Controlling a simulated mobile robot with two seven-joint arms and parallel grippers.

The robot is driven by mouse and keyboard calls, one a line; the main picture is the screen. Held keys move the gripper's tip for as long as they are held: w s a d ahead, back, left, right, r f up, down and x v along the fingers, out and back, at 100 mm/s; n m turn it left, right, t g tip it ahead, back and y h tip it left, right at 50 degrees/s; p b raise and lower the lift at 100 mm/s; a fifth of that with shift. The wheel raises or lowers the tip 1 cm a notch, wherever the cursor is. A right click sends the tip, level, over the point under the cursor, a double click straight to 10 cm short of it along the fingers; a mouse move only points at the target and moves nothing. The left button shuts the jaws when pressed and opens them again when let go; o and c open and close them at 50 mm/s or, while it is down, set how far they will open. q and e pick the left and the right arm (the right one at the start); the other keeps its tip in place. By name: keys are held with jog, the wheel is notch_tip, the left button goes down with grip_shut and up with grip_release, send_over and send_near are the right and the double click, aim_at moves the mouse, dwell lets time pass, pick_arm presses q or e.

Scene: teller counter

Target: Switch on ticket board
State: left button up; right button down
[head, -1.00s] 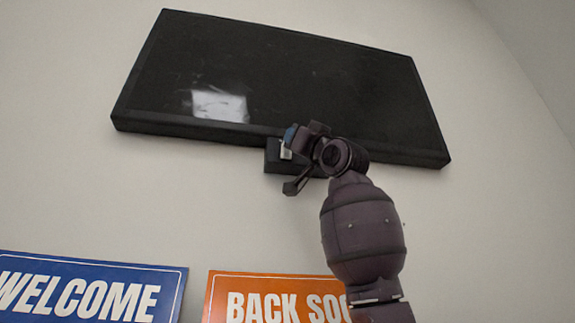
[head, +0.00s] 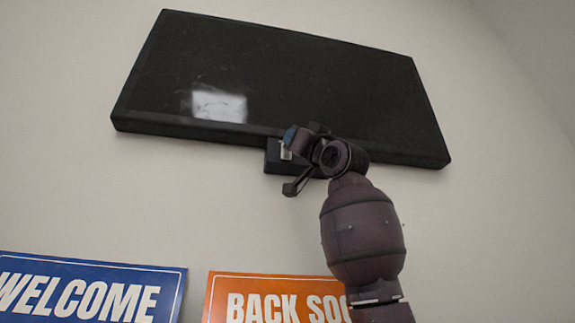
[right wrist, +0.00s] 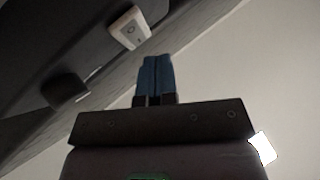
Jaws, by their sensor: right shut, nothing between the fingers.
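The ticket board (head: 290,80) is a wide black screen mounted on the wall, and its face is dark apart from a pale reflection. A small dark box (head: 274,163) hangs under its lower edge. In the right wrist view the board's dark underside (right wrist: 60,50) carries a white rocker switch (right wrist: 129,28) at upper left of the fingers. My right gripper (head: 288,140) is at the board's lower edge, in front of the box. Its blue fingers are together and empty (right wrist: 155,78), just below the switch in the right wrist view, with a visible gap. My left gripper is out of view.
A blue WELCOME sign (head: 85,292) and an orange BACK SOON-type sign (head: 270,298), partly hidden by my right arm, are on the wall below. The pale wall (head: 200,215) between board and signs is bare. A dark rounded knob (right wrist: 66,90) juts from the underside.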

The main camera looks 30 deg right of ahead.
jog(key=shift+w+d+h, duration=0.1)
jog(key=shift+w+h, duration=0.2)
jog(key=shift+w, duration=0.05)
jog(key=shift+w+d+r, duration=0.1)
jog(key=shift+w, duration=0.2)
dwell(0.8)
jog(key=shift+s, duration=0.15)
jog(key=shift+s+a+b, duration=0.25)
jog(key=shift+s+b, duration=0.25)
jog(key=shift+s, duration=0.15)
jog(key=shift+s+a+f+b, duration=0.2)
jog(key=shift+s+b, duration=0.3)
jog(key=shift+s, duration=0.3)
jog(key=shift+s+a+f+b, duration=0.2)
jog(key=shift+s+b, duration=0.3)
jog(key=shift+s, duration=0.3)
jog(key=shift+s+a+f+b, duration=0.1)
jog(key=shift+s+a+b, duration=0.1)
jog(key=shift+s+b, duration=0.45)
jog(key=shift+s, duration=0.15)
